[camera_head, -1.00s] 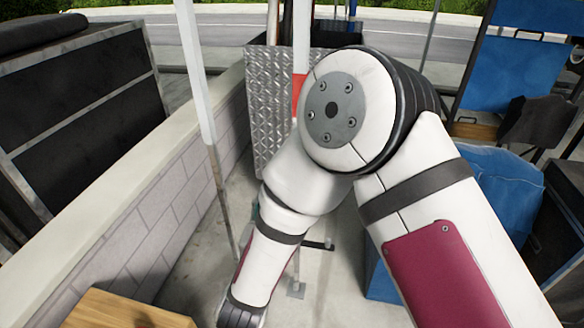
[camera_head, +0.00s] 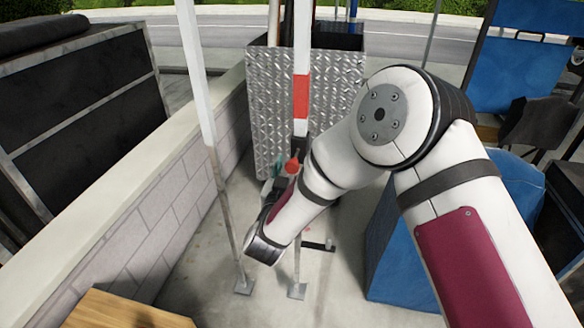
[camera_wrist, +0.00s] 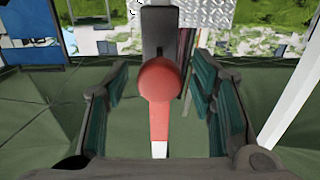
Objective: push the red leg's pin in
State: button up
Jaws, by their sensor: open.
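The leg with the red band (camera_head: 301,95) stands upright in the middle of the head view. The pin's round red knob (camera_head: 292,166) sits low on its dark bracket. In the wrist view the knob (camera_wrist: 158,80) is in the middle, with the leg's red and white part (camera_wrist: 158,122) below it. My gripper (camera_wrist: 158,74) is open, with one teal-padded finger to each side of the knob and a gap on both sides. In the head view my wrist hides most of the gripper, and only a bit of teal shows near the knob.
A diamond-plate metal box (camera_head: 335,85) stands behind the leg. A white pole (camera_head: 200,90) is at its left, by a low block wall (camera_head: 165,215). A blue box (camera_head: 395,245) is at the right. Bare floor lies in front of the leg's foot.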

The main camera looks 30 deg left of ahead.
aim_at(296, 156)
jog(key=shift+w, duration=0.15)
jog(key=shift+c, duration=0.6)
grip_shut()
jog(key=b+x, duration=0.1)
jog(key=x, duration=0.3)
jog(key=shift+w+f+b, duration=0.1)
jog(key=shift+w+b, duration=0.2)
jog(key=shift+b, duration=0.05)
jog(key=shift+w, duration=0.1)
jog(key=shift+o, duration=0.6)
grip_release()
jog(key=shift+w+a, duration=0.1)
